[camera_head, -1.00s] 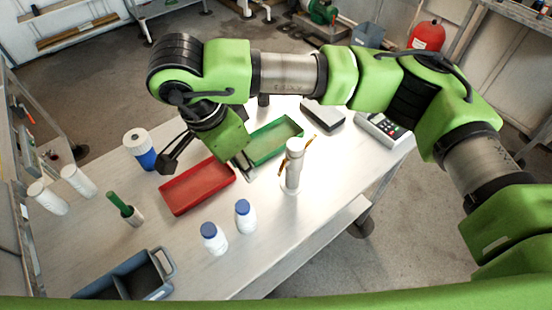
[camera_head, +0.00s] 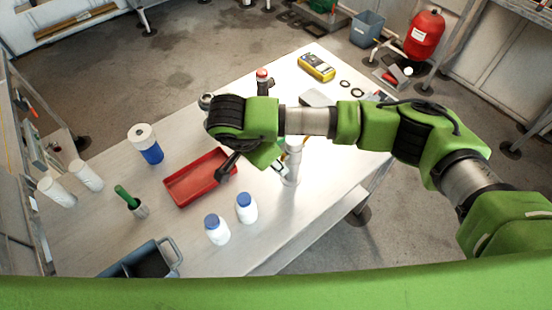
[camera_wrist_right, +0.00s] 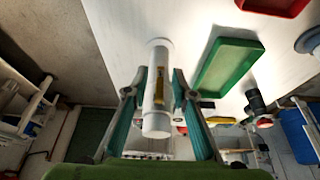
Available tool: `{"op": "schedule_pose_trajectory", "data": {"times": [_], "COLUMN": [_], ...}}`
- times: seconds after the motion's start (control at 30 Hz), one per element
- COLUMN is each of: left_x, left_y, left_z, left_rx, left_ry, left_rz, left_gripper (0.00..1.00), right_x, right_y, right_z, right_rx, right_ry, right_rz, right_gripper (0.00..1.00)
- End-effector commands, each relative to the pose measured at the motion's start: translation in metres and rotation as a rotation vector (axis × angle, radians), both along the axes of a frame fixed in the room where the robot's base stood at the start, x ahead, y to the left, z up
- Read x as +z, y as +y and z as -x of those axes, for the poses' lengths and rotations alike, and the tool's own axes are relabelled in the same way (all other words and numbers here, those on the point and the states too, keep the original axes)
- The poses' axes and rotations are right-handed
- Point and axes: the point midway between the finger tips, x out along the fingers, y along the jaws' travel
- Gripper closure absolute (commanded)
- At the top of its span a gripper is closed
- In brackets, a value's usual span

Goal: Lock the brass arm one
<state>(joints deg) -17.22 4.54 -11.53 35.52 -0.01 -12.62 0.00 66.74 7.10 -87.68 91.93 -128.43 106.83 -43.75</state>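The white upright cylinder (camera_head: 291,164) stands on the table in the head view, partly behind my right arm. Bits of brass show beside its upper part. In the right wrist view the cylinder (camera_wrist_right: 157,118) lies between the fingers, with the brass arm (camera_wrist_right: 160,85) along its side. My right gripper (camera_wrist_right: 160,73) is open, one finger on each side of the cylinder and brass arm. A small gap seems to show beside the fingers; contact cannot be told. My left gripper is not in view.
A red tray (camera_head: 170,191) lies left of the gripper. Two blue-capped bottles (camera_head: 216,230) (camera_head: 246,208) stand in front of the cylinder. A green tray (camera_wrist_right: 205,82) lies beside it in the wrist view. A yellow meter (camera_head: 317,67) is at the back.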

Motion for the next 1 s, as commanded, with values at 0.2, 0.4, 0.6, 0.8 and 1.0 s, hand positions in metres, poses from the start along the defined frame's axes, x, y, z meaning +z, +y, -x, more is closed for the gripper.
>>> {"op": "schedule_pose_trajectory", "data": {"times": [0.2, 0.4, 0.6, 0.8, 1.0], "left_x": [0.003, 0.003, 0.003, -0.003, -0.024], "left_y": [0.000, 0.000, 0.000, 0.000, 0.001], "left_z": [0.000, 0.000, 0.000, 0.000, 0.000], "left_rx": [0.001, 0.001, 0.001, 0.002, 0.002], "left_ry": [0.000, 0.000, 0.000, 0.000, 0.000], "left_rz": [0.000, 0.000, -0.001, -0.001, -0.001], "left_gripper": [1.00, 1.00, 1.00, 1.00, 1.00], "right_x": [-0.008, -0.009, -0.008, -0.011, -0.015], "right_y": [-0.003, -0.002, -0.002, -0.002, -0.002], "right_z": [-0.002, -0.002, -0.002, -0.002, -0.003], "right_rx": [0.000, 0.000, 0.000, 0.003, 0.005], "right_ry": [0.000, 0.000, 0.000, -0.008, -0.051], "right_rz": [-0.001, -0.001, -0.001, 0.009, 0.068], "right_gripper": [0.76, 0.76, 1.00, 1.00, 1.00]}}
